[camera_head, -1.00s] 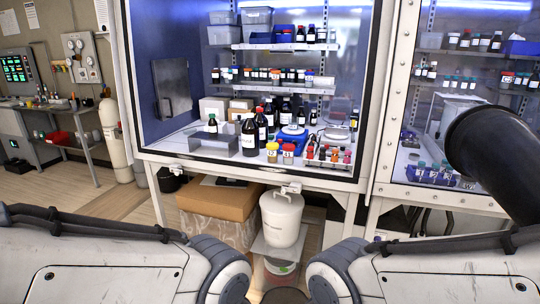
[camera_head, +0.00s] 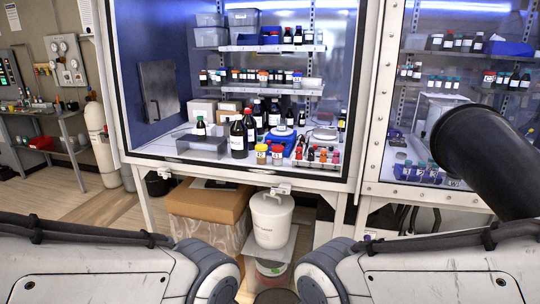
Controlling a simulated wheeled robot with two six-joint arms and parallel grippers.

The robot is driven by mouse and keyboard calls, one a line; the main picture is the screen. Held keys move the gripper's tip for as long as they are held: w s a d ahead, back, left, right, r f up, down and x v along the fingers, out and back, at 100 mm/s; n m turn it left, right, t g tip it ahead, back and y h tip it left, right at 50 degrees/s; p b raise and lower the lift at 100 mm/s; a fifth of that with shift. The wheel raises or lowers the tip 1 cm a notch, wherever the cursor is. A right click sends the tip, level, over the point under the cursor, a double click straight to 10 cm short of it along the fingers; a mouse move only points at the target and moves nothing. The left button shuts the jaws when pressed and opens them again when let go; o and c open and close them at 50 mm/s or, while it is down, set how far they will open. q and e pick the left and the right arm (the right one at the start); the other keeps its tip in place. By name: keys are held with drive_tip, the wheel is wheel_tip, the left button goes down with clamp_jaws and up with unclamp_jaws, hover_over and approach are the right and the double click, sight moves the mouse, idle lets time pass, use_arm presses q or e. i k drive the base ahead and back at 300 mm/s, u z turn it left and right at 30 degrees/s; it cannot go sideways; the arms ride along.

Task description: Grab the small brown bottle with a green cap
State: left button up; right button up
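A small dark brown bottle with a green cap (camera_head: 200,127) stands upright at the left inside the middle cabinet. It is by a grey metal stand (camera_head: 203,148); I cannot tell whether it rests on the stand or behind it. Larger dark brown bottles (camera_head: 238,140) with white labels stand to its right. Only parts of my two arms show at the bottom of the view. Neither gripper is in view.
The cabinet (camera_head: 250,177) is open at the front. Yellow and red-capped jars (camera_head: 262,154), a blue tray and a rack of small vials stand at its front right. A black glove-port sleeve (camera_head: 490,165) sticks out at right. A white bucket (camera_head: 271,220) stands below.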

sight(201, 126)
drive_tip(key=u, duration=0.3)
drive_tip(key=i, duration=0.4)
drive_tip(key=u, duration=1)
drive_tip(key=i, duration=0.8)
drive_tip(key=u, duration=0.5)
drive_tip(key=i, duration=0.85)
drive_tip(key=z, duration=0.65)
drive_tip(key=i, duration=0.85)
drive_tip(key=z, duration=0.85)
drive_tip(key=i, duration=0.25)
drive_tip(key=z, duration=0.25)
